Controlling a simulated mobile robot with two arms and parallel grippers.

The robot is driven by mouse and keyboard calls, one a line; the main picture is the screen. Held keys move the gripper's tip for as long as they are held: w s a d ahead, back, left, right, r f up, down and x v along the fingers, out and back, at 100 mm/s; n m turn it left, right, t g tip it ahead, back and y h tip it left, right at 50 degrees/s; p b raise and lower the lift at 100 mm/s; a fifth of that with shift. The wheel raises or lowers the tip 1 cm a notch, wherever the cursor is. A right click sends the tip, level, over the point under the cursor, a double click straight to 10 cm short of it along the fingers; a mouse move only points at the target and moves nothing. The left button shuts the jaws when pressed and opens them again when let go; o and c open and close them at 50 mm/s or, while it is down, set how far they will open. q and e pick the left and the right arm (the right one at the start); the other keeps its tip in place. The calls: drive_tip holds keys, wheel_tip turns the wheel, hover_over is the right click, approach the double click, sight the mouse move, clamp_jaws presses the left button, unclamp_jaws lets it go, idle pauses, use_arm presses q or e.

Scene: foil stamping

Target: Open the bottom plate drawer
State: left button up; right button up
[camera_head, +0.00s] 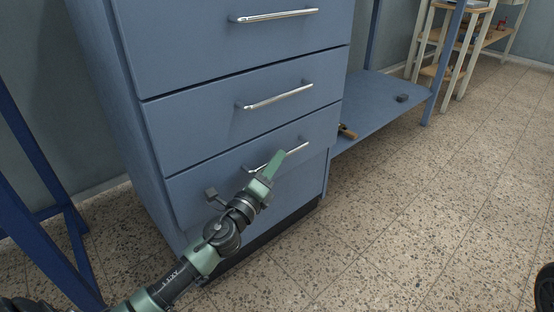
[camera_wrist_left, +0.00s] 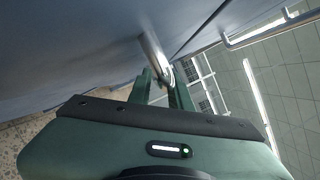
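The blue cabinet's bottom drawer (camera_head: 200,188) is the lowest of the drawers in the head view. Its front looks flush with the cabinet. Its metal bar handle (camera_head: 297,149) is partly hidden behind my left gripper (camera_head: 275,161), which reaches it from the lower left. In the left wrist view, the handle (camera_wrist_left: 155,53) runs down between the two fingers of my left gripper (camera_wrist_left: 162,78). The fingers stand apart on either side of the bar; whether they press on it cannot be told. My right gripper is not in view.
Two upper drawers with bar handles, the middle drawer (camera_head: 235,115) and the top drawer (camera_head: 200,40), look shut. A low blue shelf (camera_head: 375,100) right of the cabinet holds small items. The tiled floor (camera_head: 400,210) in front is clear. Blue legs (camera_head: 45,240) stand at left.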

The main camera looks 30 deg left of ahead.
use_arm(q)
drive_tip(key=shift+w+r, duration=0.1)
drive_tip(key=shift+w, duration=0.4)
clamp_jaws()
idle(1.1)
